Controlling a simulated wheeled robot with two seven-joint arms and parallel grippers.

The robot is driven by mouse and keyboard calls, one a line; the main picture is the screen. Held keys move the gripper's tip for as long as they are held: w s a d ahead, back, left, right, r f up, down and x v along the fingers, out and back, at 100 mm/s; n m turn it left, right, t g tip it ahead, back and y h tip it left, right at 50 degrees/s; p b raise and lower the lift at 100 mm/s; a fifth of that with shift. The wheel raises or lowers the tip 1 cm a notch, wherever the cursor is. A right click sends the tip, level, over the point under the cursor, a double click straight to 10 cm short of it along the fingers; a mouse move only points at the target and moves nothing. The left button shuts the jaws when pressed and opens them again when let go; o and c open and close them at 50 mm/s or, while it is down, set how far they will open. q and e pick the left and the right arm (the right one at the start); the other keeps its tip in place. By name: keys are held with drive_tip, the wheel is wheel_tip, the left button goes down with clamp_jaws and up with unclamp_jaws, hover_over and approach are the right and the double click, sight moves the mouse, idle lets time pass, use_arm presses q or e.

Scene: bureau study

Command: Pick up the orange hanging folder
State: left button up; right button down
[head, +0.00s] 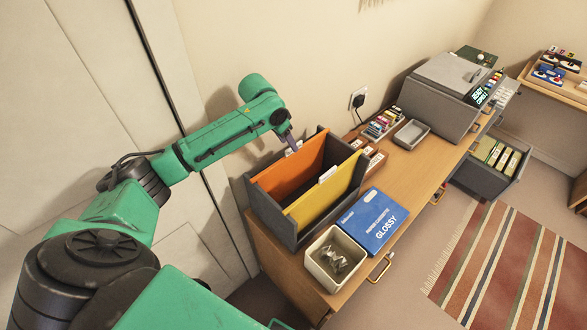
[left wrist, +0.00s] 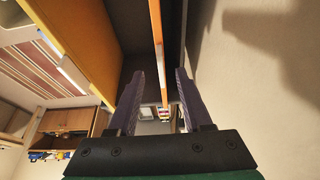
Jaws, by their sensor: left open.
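The orange hanging folder (head: 290,170) hangs in a dark grey open file box (head: 258,205) at the left end of the cabinet top. It also shows edge-on in the left wrist view (left wrist: 157,25), with a white tab on it. A yellow hanging folder (head: 325,196) hangs in the same box, in front of it. My left gripper (head: 291,141) is at the orange folder's top edge. In the left wrist view its purple fingers (left wrist: 159,98) are open, and the orange folder's edge lines up between them. My right gripper is not in view.
A blue GLOSSY paper box (head: 373,220) and a white bin (head: 336,258) holding metal pieces stand beside the file box. A grey printer (head: 440,92) stands farther along the cabinet. The wall is close behind the file box.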

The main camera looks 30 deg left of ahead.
use_arm(q)
drive_tip(key=p+x, duration=0.1)
drive_tip(key=x, duration=0.1)
drive_tip(key=p+x, duration=0.1)
drive_tip(key=x, duration=0.2)
drive_tip(key=shift+w+d+r, duration=0.1)
drive_tip(key=shift+w, duration=0.25)
drive_tip(key=shift+f, duration=0.4)
drive_tip(key=c, duration=0.3)
drive_tip(key=shift+f, duration=0.1)
clamp_jaws()
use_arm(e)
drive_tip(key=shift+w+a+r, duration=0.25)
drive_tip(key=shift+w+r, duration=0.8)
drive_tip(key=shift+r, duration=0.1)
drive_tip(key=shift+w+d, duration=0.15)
